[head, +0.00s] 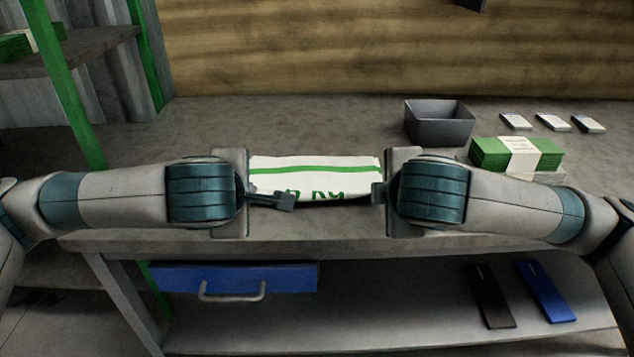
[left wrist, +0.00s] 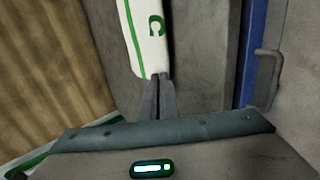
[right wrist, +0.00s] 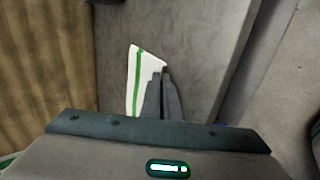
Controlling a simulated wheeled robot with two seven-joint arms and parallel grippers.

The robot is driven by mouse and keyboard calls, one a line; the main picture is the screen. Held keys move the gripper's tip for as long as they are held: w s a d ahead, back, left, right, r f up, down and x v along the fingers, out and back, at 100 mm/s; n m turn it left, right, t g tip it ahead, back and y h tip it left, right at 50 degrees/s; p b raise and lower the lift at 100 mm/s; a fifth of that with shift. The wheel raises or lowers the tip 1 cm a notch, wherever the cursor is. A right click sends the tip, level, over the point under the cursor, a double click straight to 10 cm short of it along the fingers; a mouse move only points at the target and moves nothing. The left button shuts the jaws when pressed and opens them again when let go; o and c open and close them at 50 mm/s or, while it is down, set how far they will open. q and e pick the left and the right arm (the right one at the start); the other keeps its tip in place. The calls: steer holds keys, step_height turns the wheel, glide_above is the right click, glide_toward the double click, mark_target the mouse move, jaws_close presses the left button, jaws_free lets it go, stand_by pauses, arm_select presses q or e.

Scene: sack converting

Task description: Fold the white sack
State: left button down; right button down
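The white sack (head: 315,178) lies flat near the front edge of the table, between my two grippers. It has a green stripe and green lettering, which is cut off at its near edge. My left gripper (head: 286,201) is shut at the sack's near left corner; in the left wrist view its fingertips (left wrist: 159,80) meet the end of the sack (left wrist: 143,40). My right gripper (head: 378,193) is shut at the near right corner; in the right wrist view its fingertips (right wrist: 162,74) meet a corner of the sack (right wrist: 138,80). The near edge sags slightly between them.
A grey bin (head: 440,122) stands behind my right arm. A banded green stack (head: 490,153) and several small packs (head: 553,122) lie to the right. A blue drawer (head: 235,278) is below the table (head: 350,229). The back left of the tabletop is clear.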

arm_select(q)
steer(key=shift+s+f+t, duration=0.4)
steer(key=shift+s+f, duration=0.05)
steer(key=shift+f, duration=0.05)
arm_select(e)
steer(key=shift+s+f+t, duration=0.3)
steer(key=shift+s+f, duration=0.15)
steer(key=shift+f, duration=0.05)
arm_select(q)
steer(key=c, duration=1.7)
jaws_free()
arm_select(e)
steer(key=c, duration=1.7)
jaws_free()
